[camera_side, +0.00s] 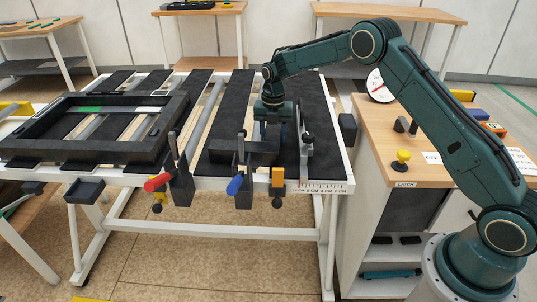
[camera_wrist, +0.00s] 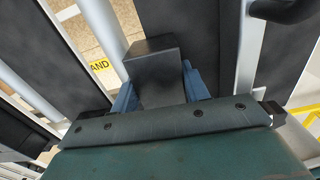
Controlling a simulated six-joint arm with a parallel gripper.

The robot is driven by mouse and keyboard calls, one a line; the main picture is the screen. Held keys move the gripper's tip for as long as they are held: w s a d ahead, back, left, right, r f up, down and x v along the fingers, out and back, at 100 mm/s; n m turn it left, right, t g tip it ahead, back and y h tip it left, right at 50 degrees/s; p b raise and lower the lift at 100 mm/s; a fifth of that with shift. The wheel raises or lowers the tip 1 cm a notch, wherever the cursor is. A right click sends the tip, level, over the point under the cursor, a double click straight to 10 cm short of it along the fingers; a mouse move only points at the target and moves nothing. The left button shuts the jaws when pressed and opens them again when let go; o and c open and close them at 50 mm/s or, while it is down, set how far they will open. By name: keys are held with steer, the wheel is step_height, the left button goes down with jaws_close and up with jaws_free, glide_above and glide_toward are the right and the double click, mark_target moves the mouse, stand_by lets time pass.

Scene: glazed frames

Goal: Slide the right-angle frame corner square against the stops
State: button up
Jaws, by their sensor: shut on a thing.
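The dark right-angle frame corner (camera_side: 258,152) lies on the black slats at the right part of the white-framed table. My gripper (camera_side: 271,128) is over it, pointing down, with its fingers shut on it. In the wrist view a dark block of the frame corner (camera_wrist: 154,68) sits between the blue fingers of my gripper (camera_wrist: 158,88). A grey metal fence (camera_side: 306,150) stands just right of the corner, and an orange stop (camera_side: 277,177) is at the table's front edge. I cannot tell whether the corner touches either one.
A blue-handled clamp (camera_side: 237,185) and a red-handled clamp (camera_side: 160,181) stand at the front edge. A large dark frame (camera_side: 26,140) lies on the left slats. A printed scale (camera_side: 323,187) is at the front right. A wooden-topped cabinet (camera_side: 385,135) stands at right.

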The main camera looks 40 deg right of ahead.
steer(key=shift+n, duration=0.3)
steer(key=shift+s+a, duration=0.2)
steer(key=shift+s, duration=0.6)
steer(key=shift+s+a, duration=0.25)
steer(key=shift+s, duration=0.5)
steer(key=shift+s+a, duration=0.2)
steer(key=shift+s, duration=0.6)
steer(key=shift+s+a, duration=0.2)
steer(key=o, duration=1)
steer(key=shift+c, duration=0.2)
steer(key=shift+d, duration=0.1)
steer(key=shift+w+r, duration=0.1)
steer(key=shift+r, duration=0.35)
step_height(320, 180, up, 13)
